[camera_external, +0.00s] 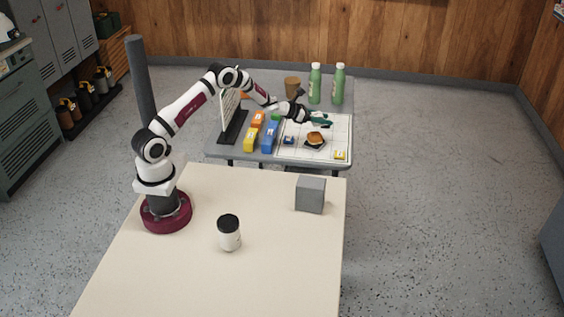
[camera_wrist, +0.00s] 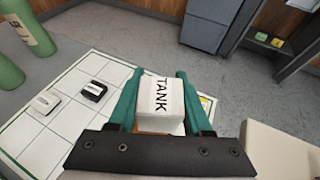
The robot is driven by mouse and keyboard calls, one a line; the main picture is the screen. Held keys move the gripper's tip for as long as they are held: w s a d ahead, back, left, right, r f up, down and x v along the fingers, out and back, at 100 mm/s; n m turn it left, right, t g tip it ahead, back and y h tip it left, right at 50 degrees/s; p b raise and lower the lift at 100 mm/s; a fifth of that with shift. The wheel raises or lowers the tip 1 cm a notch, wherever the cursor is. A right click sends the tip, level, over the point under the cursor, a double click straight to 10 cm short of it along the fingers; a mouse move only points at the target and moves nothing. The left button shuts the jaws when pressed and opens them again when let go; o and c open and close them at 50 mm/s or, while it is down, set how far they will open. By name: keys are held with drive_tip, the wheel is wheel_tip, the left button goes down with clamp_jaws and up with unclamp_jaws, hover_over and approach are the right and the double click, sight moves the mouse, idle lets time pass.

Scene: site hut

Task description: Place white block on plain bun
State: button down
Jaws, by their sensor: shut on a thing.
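In the wrist view, my gripper (camera_wrist: 160,100) has its green fingers shut on a white block (camera_wrist: 160,97) marked "TANK". In the external view my gripper (camera_external: 320,118) is over the gridded white board, just behind and above a bun (camera_external: 315,137). The bun is brown and sits on a dark base. In the wrist view an orange-brown patch shows just below the block, perhaps the bun; I cannot tell whether they touch. The block cannot be made out in the external view.
The white board (camera_external: 285,153) also holds a small blue block (camera_external: 289,140) and a yellow block (camera_external: 340,155). Two green bottles (camera_external: 315,84) and a brown cup (camera_external: 292,87) stand behind. Coloured boxes (camera_external: 269,137) and a black-based sign (camera_external: 233,127) are to the left.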

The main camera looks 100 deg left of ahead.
drive_tip(key=shift+s+a+f, duration=0.1)
drive_tip(key=shift+a+f, duration=0.1)
drive_tip(key=shift+f, duration=0.95)
drive_tip(key=shift+s+a+f, duration=0.1)
drive_tip(key=shift+a+f, duration=0.1)
drive_tip(key=shift+f, duration=0.9)
drive_tip(key=shift+c, duration=1.7)
unclamp_jaws()
drive_tip(key=shift+f, duration=0.15)
